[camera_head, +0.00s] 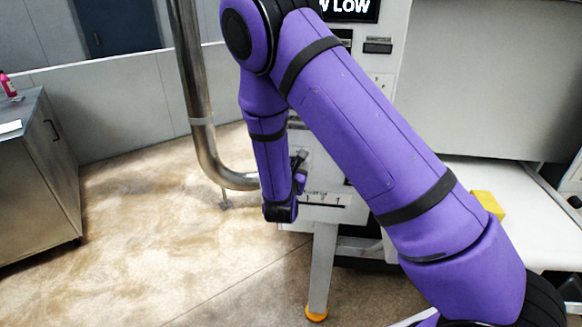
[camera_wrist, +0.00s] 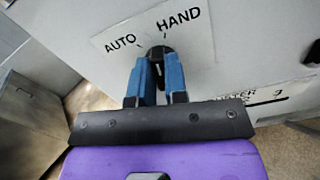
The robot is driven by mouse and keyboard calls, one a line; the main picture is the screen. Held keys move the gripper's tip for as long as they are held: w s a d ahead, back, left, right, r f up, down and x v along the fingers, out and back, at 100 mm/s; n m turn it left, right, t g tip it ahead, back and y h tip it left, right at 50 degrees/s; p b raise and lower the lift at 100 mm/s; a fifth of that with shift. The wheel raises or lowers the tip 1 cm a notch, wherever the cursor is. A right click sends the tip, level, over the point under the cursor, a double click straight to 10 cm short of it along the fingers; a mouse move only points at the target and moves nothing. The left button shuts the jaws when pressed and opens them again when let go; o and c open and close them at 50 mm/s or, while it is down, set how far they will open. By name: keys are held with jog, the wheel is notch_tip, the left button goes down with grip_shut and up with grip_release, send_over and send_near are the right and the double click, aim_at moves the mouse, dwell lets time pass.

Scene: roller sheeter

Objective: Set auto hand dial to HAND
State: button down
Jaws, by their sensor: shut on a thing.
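The auto hand dial (camera_wrist: 158,51) is a small black knob on a pale panel in the wrist view. Its white label (camera_wrist: 190,25) reads AUTO on the left and HAND on the right. My gripper (camera_wrist: 159,66) has its two blue fingers on either side of the knob and is shut on it. The fingers cover part of the dial, so I cannot clearly tell which word its pointer faces. In the head view my gripper (camera_head: 300,160) is at the machine's front panel, and my arm hides the dial.
A bent metal pipe (camera_head: 207,140) runs down just left of my forearm. A metal cabinet (camera_head: 40,180) stands at the far left. A slotted panel (camera_head: 325,200) and a white leg (camera_head: 322,265) are below my gripper. Open floor lies between cabinet and machine.

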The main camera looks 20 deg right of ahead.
jog(key=shift+m, duration=1.7)
jog(key=c, duration=1.1)
grip_release()
jog(key=shift+c, duration=0.2)
jog(key=shift+s, duration=0.1)
jog(key=v, duration=1)
jog(key=shift+s, duration=0.35)
jog(key=shift+a, duration=0.1)
